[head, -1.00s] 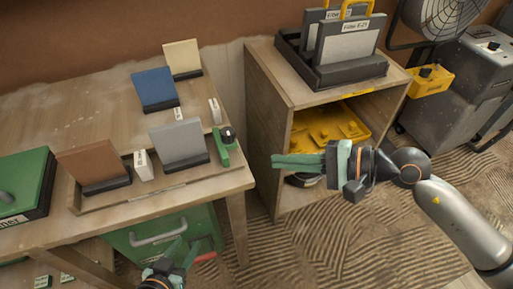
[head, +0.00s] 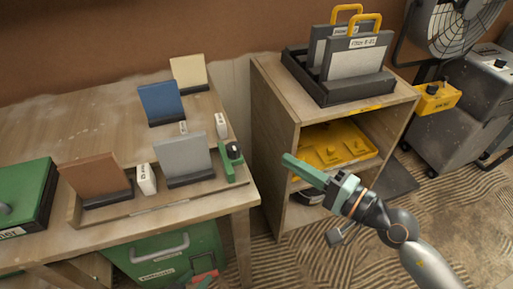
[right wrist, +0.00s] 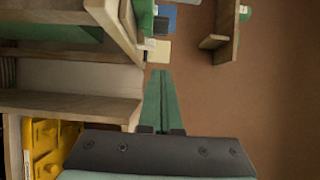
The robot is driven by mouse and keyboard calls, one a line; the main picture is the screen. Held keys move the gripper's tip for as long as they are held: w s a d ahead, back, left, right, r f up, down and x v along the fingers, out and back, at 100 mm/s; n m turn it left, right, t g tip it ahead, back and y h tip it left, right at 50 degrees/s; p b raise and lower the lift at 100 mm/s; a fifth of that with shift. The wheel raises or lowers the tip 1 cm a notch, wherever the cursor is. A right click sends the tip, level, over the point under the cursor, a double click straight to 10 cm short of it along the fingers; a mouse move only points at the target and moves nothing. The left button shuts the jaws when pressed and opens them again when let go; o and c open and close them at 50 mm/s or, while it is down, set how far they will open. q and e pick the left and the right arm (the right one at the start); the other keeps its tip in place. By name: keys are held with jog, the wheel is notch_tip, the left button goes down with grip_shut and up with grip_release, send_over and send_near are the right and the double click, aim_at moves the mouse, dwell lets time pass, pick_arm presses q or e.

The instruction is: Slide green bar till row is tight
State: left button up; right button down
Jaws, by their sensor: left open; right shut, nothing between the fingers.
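The green bar (head: 230,162) with a black knob stands at the right end of a wooden tray (head: 150,207) on the workbench. The row in the tray holds a brown panel (head: 96,175) in a black foot, a white block (head: 147,179) and a grey panel (head: 184,154) in a black foot. The bar stands close beside the grey panel's foot; I cannot tell if they touch. My right gripper (head: 290,161) is shut and empty, to the right of the bench and apart from the bar. My left gripper (head: 203,280) is open at the bottom edge, mostly cut off.
Blue (head: 160,101) and cream (head: 189,71) panels and two small white blocks stand behind the tray. A green case (head: 28,205) is at the left. A wooden shelf unit (head: 275,110) with a yellow tray (head: 335,145) stands right of the bench, with a gap between.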

aim_at(234, 155)
jog(key=w+a+p, duration=0.1)
jog(key=w+a, duration=0.2)
jog(key=a, duration=0.4)
jog(key=shift+a+p, duration=0.3)
jog(key=shift+p, duration=0.05)
jog(key=a+p, duration=0.1)
jog(key=s+a, duration=0.1)
jog(key=a, duration=0.1)
jog(key=shift+r+p, duration=0.15)
jog(key=shift+p, duration=0.25)
jog(key=shift+s+a, duration=0.1)
jog(key=shift+a, duration=0.25)
jog(key=shift+d+f, duration=0.15)
jog(key=shift+f, duration=0.05)
